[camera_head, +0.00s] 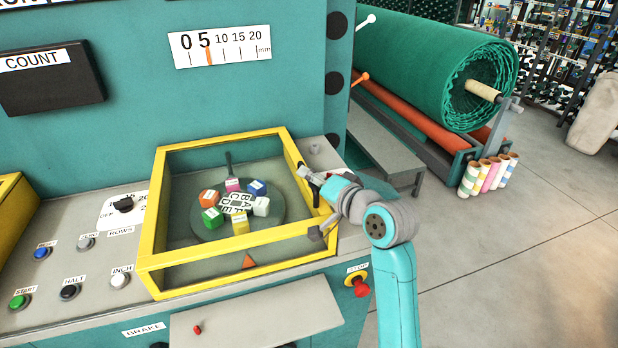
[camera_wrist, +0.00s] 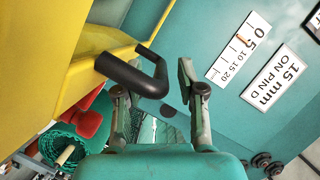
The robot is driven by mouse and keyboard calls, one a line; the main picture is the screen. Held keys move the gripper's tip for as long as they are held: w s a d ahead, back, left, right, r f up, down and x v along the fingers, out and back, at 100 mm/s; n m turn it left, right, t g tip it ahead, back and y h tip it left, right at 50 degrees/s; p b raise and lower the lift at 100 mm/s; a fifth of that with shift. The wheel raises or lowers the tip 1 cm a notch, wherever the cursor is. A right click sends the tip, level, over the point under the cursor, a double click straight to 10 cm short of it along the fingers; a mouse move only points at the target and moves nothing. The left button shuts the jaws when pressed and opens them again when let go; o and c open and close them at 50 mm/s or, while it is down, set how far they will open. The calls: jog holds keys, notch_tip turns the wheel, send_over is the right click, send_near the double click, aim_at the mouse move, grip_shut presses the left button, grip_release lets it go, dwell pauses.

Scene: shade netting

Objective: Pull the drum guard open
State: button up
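The drum guard (camera_head: 160,235) is a yellow-framed box with see-through panels on the machine's bench. It sits over a round drum (camera_head: 245,222) carrying several coloured blocks around a lettered centre. A black bar handle (camera_wrist: 130,75) is on the guard's yellow frame (camera_wrist: 70,40). My gripper (camera_head: 311,205) is at the guard's right side, its fingers spread. In the wrist view my gripper (camera_wrist: 152,82) is open, with part of the handle showing between its fingers. I cannot tell whether either finger touches it.
A bench panel with several buttons (camera_head: 70,291) is left of the guard. A red stop button (camera_head: 361,288) is at front right. A green netting roll (camera_head: 440,75) stands behind at right. The floor (camera_head: 500,250) at right is clear.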

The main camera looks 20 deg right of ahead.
aim_at(150, 226)
jog(key=shift+w+a+f, duration=0.1)
jog(key=shift+w+a, duration=0.1)
jog(key=shift+w, duration=0.35)
grip_shut()
jog(key=a, duration=3.5)
jog(key=shift+a, duration=0.35)
grip_release()
